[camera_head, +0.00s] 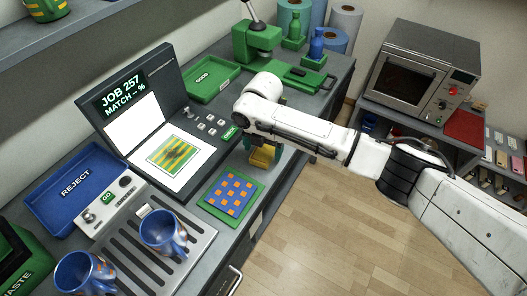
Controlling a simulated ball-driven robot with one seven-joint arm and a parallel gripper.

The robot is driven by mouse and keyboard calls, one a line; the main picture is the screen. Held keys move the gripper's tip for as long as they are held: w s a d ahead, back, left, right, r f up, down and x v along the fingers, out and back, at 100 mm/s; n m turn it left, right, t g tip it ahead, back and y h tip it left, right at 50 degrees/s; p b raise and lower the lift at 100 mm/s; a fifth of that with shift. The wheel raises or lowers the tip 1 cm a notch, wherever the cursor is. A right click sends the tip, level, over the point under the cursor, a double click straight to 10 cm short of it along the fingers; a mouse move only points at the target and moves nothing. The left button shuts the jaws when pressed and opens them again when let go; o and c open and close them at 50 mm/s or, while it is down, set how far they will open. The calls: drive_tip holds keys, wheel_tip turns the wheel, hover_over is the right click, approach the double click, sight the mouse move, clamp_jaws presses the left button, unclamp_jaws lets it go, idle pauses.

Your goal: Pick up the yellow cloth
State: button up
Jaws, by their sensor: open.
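A small yellow piece (263,158), which looks like the yellow cloth, shows at the front edge of the bench, right of the lit job station. My white arm reaches in from the right, and my gripper (263,145) points down directly over the yellow piece. The arm's end hides most of the jaws and part of the yellow piece. The gripper is open; I cannot tell whether its fingers touch the cloth.
A green mat with a blue and orange pattern (232,193) lies left of the gripper. The job station (141,115) and green GOOD tray (208,80) stand behind. An oven (420,75) is at right.

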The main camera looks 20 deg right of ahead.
drive_tip(key=shift+f, duration=0.9)
drive_tip(key=c, duration=1.1)
drive_tip(key=shift+r, duration=0.1)
drive_tip(key=shift+c, duration=0.2)
drive_tip(key=shift+r, duration=0.55)
drive_tip(key=s+d+r+b, duration=0.1)
drive_tip(key=s+d+r, duration=0.1)
drive_tip(key=s+r, duration=0.4)
drive_tip(key=s+d+r+b, duration=0.1)
drive_tip(key=s+d+r, duration=0.1)
drive_tip(key=s+r, duration=0.3)
drive_tip(key=shift+s+d+r, duration=0.4)
drive_tip(key=shift+s, duration=0.7)
